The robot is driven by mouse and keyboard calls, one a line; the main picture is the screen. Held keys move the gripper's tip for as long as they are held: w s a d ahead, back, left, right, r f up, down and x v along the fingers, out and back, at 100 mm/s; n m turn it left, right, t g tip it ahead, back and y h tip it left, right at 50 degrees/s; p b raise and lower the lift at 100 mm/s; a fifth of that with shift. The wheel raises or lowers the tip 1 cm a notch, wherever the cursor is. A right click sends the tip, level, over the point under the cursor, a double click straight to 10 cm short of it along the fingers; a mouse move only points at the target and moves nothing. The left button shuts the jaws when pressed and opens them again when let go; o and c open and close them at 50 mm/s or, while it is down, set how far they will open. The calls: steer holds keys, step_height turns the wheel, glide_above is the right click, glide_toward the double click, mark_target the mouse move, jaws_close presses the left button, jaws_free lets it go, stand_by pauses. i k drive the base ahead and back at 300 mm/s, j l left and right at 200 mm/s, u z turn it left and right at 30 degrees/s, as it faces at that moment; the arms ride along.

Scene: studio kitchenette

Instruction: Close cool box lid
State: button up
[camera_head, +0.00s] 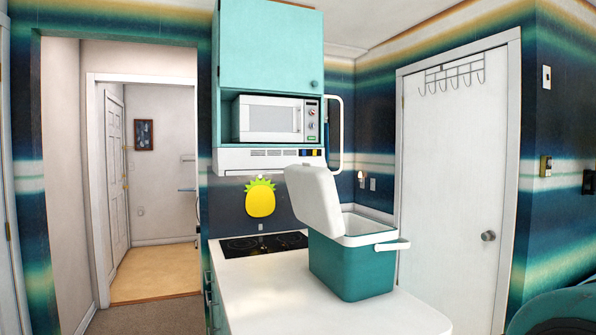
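The cool box (352,270) stands upright on the white counter, with a teal body and a white rim. Its white lid (314,199) is open, standing up and leaning back to the left from the box's left side. A white handle (392,245) sticks out at the right of the rim. The inside is mostly hidden by the front wall and rim. I cannot make out my gripper in this view, and nothing is seen touching the lid or the box.
The white counter (290,300) is bare in front of the box. A black cooktop (262,245) lies behind it, below a microwave (268,120) and teal cabinet (268,45). A white door (455,180) is at the right. A teal rounded object (550,303) fills the lower right corner.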

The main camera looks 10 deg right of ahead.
mark_target(312, 190)
steer(key=j+u, duration=0.3)
steer(key=j, duration=0.45)
steer(key=i+u, duration=0.2)
steer(key=u, duration=0.2)
steer(key=i+l+u, duration=0.1)
steer(key=l+u, duration=0.15)
steer(key=l, duration=0.2)
